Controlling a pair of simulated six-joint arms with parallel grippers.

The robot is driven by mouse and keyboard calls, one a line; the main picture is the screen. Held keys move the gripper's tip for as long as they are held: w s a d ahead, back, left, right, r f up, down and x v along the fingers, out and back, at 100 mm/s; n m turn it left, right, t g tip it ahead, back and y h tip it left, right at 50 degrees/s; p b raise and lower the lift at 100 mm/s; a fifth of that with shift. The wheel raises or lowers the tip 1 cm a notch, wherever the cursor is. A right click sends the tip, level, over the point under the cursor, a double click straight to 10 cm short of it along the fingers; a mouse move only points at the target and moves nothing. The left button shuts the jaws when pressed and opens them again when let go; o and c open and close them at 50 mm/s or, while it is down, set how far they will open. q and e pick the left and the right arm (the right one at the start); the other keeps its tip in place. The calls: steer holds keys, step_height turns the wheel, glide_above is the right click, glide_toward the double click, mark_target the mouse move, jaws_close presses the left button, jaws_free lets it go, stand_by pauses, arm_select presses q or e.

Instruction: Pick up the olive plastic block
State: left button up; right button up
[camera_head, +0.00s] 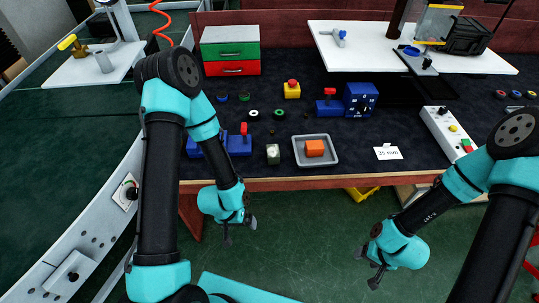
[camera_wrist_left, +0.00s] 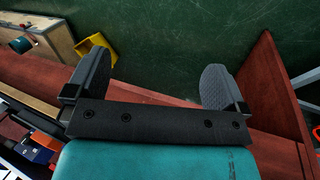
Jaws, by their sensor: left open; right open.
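The olive block (camera_head: 273,154) is a small grey-green block standing near the front edge of the dark table, just left of a grey tray (camera_head: 335,161) that holds an orange block (camera_head: 314,148). My left gripper (camera_head: 240,231) is open and empty, in front of the table edge, below and left of the olive block. My right gripper (camera_head: 367,267) is open and empty over the floor, far to the right of the block.
Blue parts with a red knob (camera_head: 240,144) stand left of the olive block. A white label (camera_head: 388,153) lies right of the tray. Several small rings lie behind. The wooden table edge (camera_head: 290,183) lies between my left gripper and the block. A yellow bin (camera_head: 361,193) is below the table.

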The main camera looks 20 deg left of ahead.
arm_select(q)
steer(key=shift+c, duration=0.3)
steer(key=shift+c, duration=1.3)
steer(key=shift+w, duration=0.1)
steer(key=w+d+r+n+t+y, duration=0.2)
steer(key=w+d+r+t+y, duration=0.6)
steer(key=r, duration=0.6)
steer(key=w+d+t, duration=0.2)
steer(key=w+t, duration=0.1)
steer(key=w, duration=0.1)
steer(key=shift+w+d+r+n+t+y, duration=0.2)
steer(key=shift+w+n+t+y, duration=0.1)
steer(key=shift+t+y, duration=0.1)
